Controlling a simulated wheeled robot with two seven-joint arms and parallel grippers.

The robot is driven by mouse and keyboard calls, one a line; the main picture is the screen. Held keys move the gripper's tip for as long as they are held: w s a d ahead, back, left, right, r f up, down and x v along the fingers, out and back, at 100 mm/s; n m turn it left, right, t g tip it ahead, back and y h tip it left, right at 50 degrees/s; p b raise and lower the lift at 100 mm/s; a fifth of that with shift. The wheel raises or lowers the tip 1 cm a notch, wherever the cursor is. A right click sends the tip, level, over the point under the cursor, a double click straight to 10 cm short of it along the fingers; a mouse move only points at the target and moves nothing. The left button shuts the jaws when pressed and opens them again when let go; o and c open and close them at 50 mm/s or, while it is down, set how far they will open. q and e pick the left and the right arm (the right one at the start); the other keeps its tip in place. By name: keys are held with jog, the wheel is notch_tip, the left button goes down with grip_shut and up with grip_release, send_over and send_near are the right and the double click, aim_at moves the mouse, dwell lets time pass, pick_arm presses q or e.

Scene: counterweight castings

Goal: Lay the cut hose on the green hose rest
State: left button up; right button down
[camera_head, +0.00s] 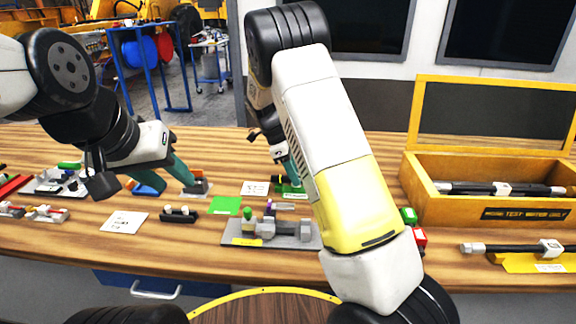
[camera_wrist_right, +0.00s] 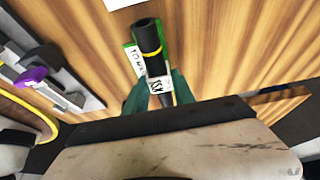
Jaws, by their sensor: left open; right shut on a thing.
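The cut hose (camera_wrist_right: 150,45) is a short black tube with a yellow band and a white label. In the right wrist view it sits between the teal fingers of my right gripper (camera_wrist_right: 165,92), which is shut on it. The green hose rest (camera_wrist_right: 129,52) shows as a green edge with a white label under and beside the hose; I cannot tell whether they touch. In the head view, my right gripper (camera_head: 293,172) is just above the green rest (camera_head: 288,190), and the hose is mostly hidden. My left gripper (camera_head: 158,180) is open over the bench at left.
A flat green square (camera_head: 225,206) and a grey fixture (camera_head: 272,232) lie in front of my right gripper. A small black holder (camera_head: 179,215) is left of them. A yellow-edged wooden box (camera_head: 480,205) stands at right, with a yellow stand (camera_head: 540,262) before it.

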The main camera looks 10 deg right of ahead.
jog(key=shift+f, duration=0.25)
jog(key=c, duration=1)
grip_release()
jog(key=shift+o, duration=0.2)
jog(key=shift+r, duration=3.45)
